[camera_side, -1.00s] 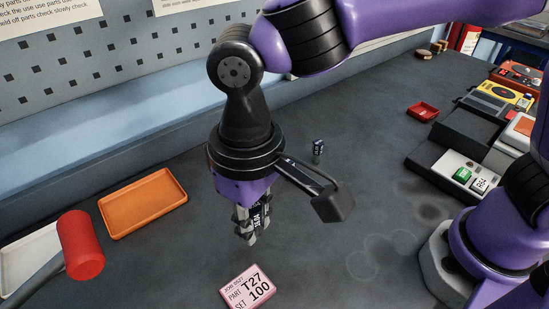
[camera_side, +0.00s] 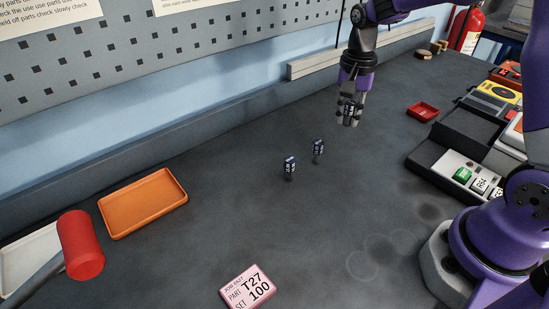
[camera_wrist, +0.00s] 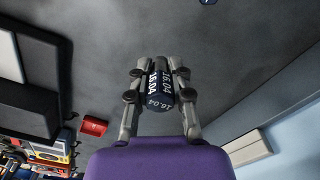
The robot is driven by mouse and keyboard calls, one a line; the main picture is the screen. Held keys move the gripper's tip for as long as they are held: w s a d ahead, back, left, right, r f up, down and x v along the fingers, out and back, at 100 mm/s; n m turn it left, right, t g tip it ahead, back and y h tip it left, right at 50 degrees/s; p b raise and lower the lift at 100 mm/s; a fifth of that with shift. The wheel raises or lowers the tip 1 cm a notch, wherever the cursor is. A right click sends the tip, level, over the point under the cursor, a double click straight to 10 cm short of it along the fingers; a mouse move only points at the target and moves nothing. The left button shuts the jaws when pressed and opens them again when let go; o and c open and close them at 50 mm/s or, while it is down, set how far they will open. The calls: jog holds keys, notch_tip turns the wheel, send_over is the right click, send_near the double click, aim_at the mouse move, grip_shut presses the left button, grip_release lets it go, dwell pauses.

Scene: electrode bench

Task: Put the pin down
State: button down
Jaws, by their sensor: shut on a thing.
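My gripper (camera_side: 349,118) is in the air over the rear part of the bench, fingers pointing down. It is shut on a dark pin (camera_wrist: 158,88) with white "16.04" lettering, which sits between the two fingers in the wrist view. In the side view the held pin is small and partly covered by the fingers. Two similar dark pins stand upright on the bench to the left of my gripper, a nearer pin (camera_side: 290,166) and a farther pin (camera_side: 318,149). They are a short distance apart.
An orange tray (camera_side: 143,226) and a red hammer head (camera_side: 80,245) are at left. A pink card (camera_side: 247,288) lies in front. Grey bench around the pins is clear.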

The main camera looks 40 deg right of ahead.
send_over(350, 141)
notch_tip(350, 141, down, 3)
jog(key=shift+d+f, duration=0.1)
jog(key=shift+f, duration=1.8)
jog(key=c, duration=0.8)
grip_release()
jog(key=shift+f, duration=0.15)
